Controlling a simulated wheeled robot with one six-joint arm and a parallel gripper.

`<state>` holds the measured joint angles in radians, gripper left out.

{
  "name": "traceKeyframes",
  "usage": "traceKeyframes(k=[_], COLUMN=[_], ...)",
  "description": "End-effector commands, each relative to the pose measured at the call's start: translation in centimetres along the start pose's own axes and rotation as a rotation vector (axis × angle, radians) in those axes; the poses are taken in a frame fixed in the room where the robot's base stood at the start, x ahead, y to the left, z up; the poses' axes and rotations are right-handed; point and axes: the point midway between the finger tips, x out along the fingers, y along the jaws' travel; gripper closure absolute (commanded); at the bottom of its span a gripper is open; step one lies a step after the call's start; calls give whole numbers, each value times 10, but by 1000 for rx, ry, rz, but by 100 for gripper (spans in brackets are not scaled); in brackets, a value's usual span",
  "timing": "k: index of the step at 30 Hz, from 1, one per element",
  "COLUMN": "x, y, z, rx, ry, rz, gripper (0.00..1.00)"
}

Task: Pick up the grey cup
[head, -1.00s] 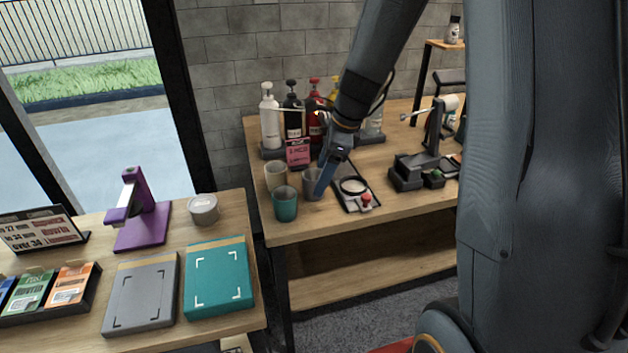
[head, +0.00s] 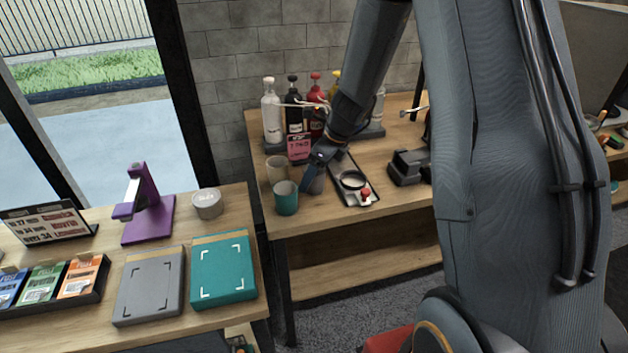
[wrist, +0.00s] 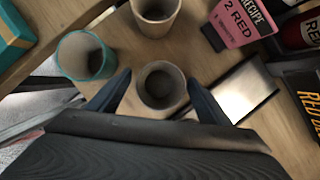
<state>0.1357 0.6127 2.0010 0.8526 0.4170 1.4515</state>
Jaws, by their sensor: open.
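The grey cup (wrist: 161,88) stands upright and looks empty in the wrist view. My gripper (wrist: 158,92) is open, with one finger on each side of the cup; I cannot tell whether they touch it. In the head view, the grey cup (head: 316,184) is mostly hidden behind my gripper (head: 308,182). A teal cup (head: 286,199) stands just left of it, and it also shows in the wrist view (wrist: 84,56). A beige cup (head: 276,169) stands behind the teal one and also shows in the wrist view (wrist: 155,14).
A pink recipe card (head: 299,149) and several pump bottles (head: 271,112) stand behind the cups. The wooden table's front edge (head: 330,223) is near the cups.

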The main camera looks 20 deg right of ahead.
Motion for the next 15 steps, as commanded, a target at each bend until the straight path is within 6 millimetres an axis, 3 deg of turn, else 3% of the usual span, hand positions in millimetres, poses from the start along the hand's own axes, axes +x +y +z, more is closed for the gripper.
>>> traceKeyframes(k=[8, 15], x=[4, 4], y=[0, 0], z=[0, 0], rx=[0, -1], ry=[0, 0], rz=[-1, -1], gripper=[28, 66])
